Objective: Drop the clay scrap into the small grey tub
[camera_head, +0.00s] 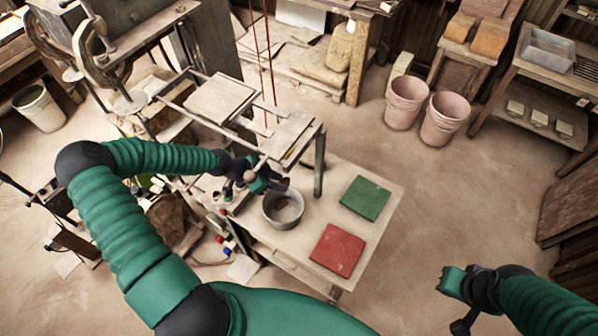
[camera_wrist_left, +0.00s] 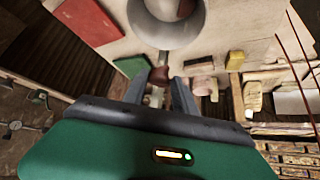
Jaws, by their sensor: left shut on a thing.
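The small grey tub (camera_head: 284,222) stands on the work table. It also shows at the top of the left wrist view (camera_wrist_left: 197,28), partly cut off. My left gripper (camera_head: 274,184) is just behind the tub's far rim in the head view.
A red square (camera_head: 338,250) and a green square (camera_head: 366,198) lie on the table (camera_head: 325,188), right of the tub. A metal frame (camera_head: 319,165) stands behind the left gripper. A yellow block (camera_wrist_left: 235,60) lies on the table. Two pink buckets (camera_head: 405,102) stand on the floor.

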